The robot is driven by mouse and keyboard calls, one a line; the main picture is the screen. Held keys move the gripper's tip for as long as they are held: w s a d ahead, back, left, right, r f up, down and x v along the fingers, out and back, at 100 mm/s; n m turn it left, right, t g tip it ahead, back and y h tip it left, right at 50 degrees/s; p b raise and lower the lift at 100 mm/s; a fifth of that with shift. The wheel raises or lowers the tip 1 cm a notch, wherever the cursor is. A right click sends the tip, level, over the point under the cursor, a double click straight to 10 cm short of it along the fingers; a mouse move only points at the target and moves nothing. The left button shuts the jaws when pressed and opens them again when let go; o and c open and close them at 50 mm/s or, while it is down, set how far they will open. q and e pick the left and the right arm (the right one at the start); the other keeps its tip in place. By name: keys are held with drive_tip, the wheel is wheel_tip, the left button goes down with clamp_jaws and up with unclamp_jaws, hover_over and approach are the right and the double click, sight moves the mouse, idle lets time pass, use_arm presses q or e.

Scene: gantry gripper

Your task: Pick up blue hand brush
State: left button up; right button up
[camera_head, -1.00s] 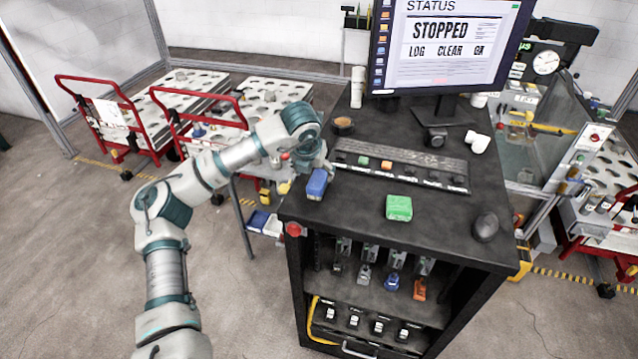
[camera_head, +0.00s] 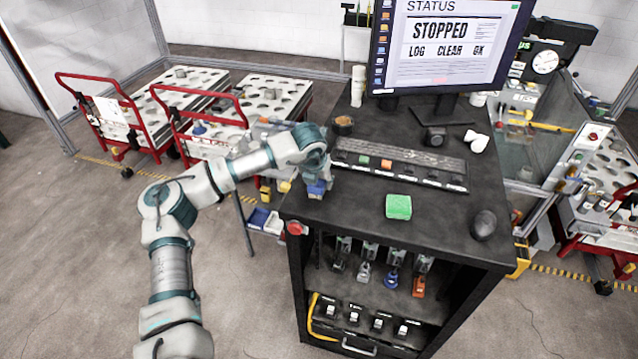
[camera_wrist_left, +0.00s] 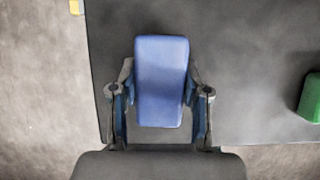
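The blue hand brush (camera_head: 317,190) lies at the left edge of the dark bench top, partly hidden by my left gripper (camera_head: 316,180) just above it. In the left wrist view the brush (camera_wrist_left: 160,82) is a blue rounded block in the middle of the picture. The fingers of my left gripper (camera_wrist_left: 160,95) stand open on its two sides, very close to it. I cannot tell whether they touch it. My right gripper is not in view.
A green block (camera_head: 398,207) lies on the bench top (camera_head: 350,215) to the right, and also shows in the wrist view (camera_wrist_left: 311,98). A dark rounded object (camera_head: 484,225) is further right. A labelled strip (camera_head: 400,165) and a monitor (camera_head: 445,50) stand behind.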

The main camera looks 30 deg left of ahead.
sight(319, 189)
use_arm(q)
drive_tip(key=c, duration=0.4)
drive_tip(key=shift+a+r, duration=0.1)
drive_tip(key=shift+r, duration=0.45)
wheel_tip(319, 189, up, 2)
drive_tip(key=shift+w+r+b, duration=0.1)
drive_tip(key=shift+r+b, duration=0.05)
drive_tip(key=shift+b, duration=0.25)
drive_tip(key=s+d, duration=0.1)
drive_tip(key=s+d+b, duration=0.1)
drive_tip(key=s, duration=0.3)
drive_tip(key=shift+d+r, duration=0.15)
drive_tip(key=shift+d, duration=0.25)
drive_tip(key=s+d+r+b, duration=0.1)
drive_tip(key=s+d+b, duration=0.1)
drive_tip(key=s+d, duration=0.3)
drive_tip(key=shift+s+r, duration=0.15)
drive_tip(key=shift+s, duration=1.95)
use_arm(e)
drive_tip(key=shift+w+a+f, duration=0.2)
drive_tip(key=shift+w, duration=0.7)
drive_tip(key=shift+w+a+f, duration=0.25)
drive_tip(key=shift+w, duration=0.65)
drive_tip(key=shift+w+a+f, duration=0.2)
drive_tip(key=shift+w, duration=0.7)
